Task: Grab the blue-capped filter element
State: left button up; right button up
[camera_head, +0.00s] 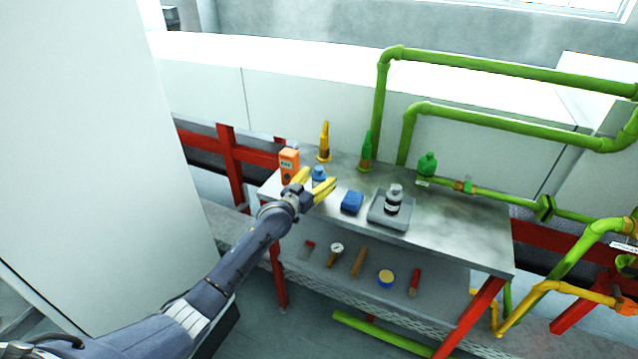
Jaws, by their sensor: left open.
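The blue-capped filter element (319,172) stands on the metal table top, near its left end. Only its blue top shows clearly; its lower part is hidden behind my left gripper (319,178). The left gripper is open, with its two yellow fingers spread on either side of the blue cap in the picture. I cannot tell whether the fingers touch it or how far they reach around it. My right gripper is not in view.
An orange box (289,164) stands close left of the fingers. A blue block (352,202) and a grey tray (376,219) with a dark-banded bottle (393,198) are to the right. Green pipes (480,188) run behind.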

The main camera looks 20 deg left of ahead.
pick_arm(q)
jog(key=shift+w, duration=0.25)
jog(key=shift+c, duration=0.5)
jog(key=c, duration=1.3)
jog(key=shift+o, duration=0.2)
jog(key=shift+r, duration=0.1)
